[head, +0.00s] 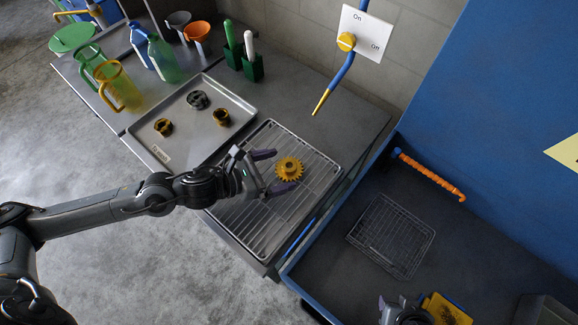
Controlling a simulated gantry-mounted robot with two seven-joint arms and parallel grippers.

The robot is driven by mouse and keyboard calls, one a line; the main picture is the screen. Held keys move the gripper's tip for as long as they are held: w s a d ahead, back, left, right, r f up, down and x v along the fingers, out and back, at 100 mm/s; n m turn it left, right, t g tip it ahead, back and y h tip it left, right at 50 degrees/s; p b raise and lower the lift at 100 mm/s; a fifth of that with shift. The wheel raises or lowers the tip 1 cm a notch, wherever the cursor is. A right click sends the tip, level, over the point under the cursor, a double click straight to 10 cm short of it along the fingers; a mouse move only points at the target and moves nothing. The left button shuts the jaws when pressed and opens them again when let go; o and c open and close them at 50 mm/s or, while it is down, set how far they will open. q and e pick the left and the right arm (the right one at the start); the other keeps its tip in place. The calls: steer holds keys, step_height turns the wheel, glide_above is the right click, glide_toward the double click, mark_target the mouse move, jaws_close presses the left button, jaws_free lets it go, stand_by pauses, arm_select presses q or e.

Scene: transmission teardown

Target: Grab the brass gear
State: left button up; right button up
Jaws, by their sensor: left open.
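The brass gear (289,168) is yellow and toothed, and it appears at the wire rack (240,223) on the grey bench. My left gripper (276,171) comes in from the left and is open, with its two dark fingers spread on the near and far sides of the gear. I cannot tell whether the fingers touch it. Part of my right gripper (398,312) shows at the bottom edge; its fingers are too cut off to read.
A metal tray (190,97) with several small parts lies left of the rack. Jugs, bottles and funnels (196,29) stand behind it. A blue-and-yellow nozzle (322,100) hangs above the bench. A blue-walled basin at right holds another wire rack (392,236) and an orange hose (430,175).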

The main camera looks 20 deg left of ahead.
mark_target(289, 165)
arm_select(q)
steer(key=shift+x, duration=2.15)
steer(key=shift+w+r, duration=0.1)
steer(key=shift+r, duration=0.05)
steer(key=c, duration=1.4)
steer(key=shift+r, duration=0.1)
steer(key=shift+c, duration=0.9)
steer(key=shift+r, duration=0.1)
